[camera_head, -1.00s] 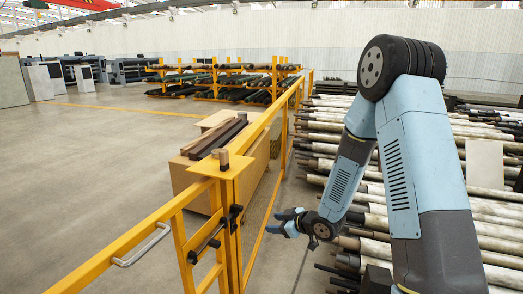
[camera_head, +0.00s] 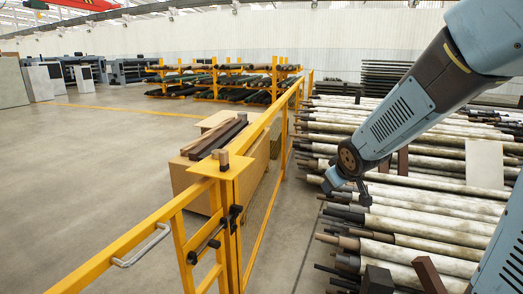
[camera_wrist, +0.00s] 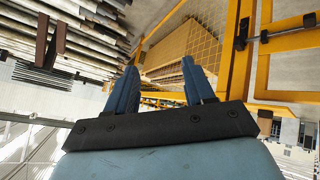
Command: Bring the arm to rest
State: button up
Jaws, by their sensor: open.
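My gripper (camera_head: 347,186) hangs at the end of my blue and grey arm, in front of the stacked rollers in the head view. It is open and empty. In the wrist view its two blue fingers (camera_wrist: 160,88) stand apart with nothing between them. The elbow of my arm is cut off by the upper right edge of the head view.
A yellow railing with a gate (camera_head: 222,182) runs left of my arm. Behind it stands a cardboard box (camera_head: 190,185) with dark bars on top. Long pale rollers (camera_head: 430,213) lie stacked on the right.

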jog(key=s+d+r+m+g, duration=0.1)
jog(key=s+r+m, duration=0.2)
jog(key=s, duration=0.9)
jog(key=s+d+r+m+g, duration=0.1)
jog(key=s+r, duration=0.4)
jog(key=s, duration=0.7)
jog(key=shift+s+d+r+m+g, duration=0.25)
jog(key=shift+r+m+g, duration=0.25)
jog(key=shift+m, duration=0.5)
jog(key=shift+f, duration=0.1)
